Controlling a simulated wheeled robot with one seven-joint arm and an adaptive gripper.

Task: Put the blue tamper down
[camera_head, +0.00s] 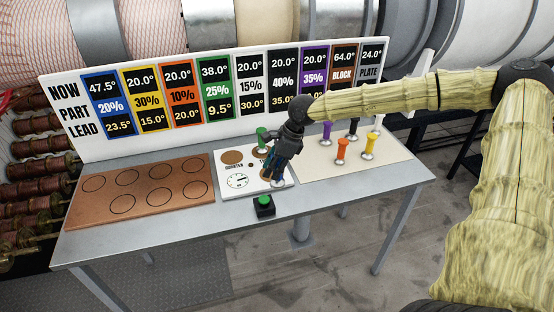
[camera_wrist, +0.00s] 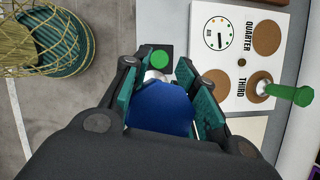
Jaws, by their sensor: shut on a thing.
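My gripper (camera_head: 277,172) is above the front part of the white dial plate (camera_head: 224,195). In the wrist view my gripper (camera_wrist: 166,98) is shut on the blue tamper (camera_wrist: 160,110), with a teal pad on each side of it. A bit of the tamper's silver end shows past the blue handle. In the head view the tamper is mostly hidden by the fingers, and I cannot tell whether it touches the plate. The green tamper (camera_head: 262,139) stands on a cork disc of the plate, marked THIRD in the wrist view (camera_wrist: 303,96).
A green button (camera_head: 265,201) on a black box sits at the table's front edge. A brown board (camera_head: 140,190) with several empty circles lies left. Purple (camera_head: 326,132), orange (camera_head: 342,148) and other tampers stand on a cream mat (camera_head: 385,158) right. A sign board (camera_head: 75,147) stands behind.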

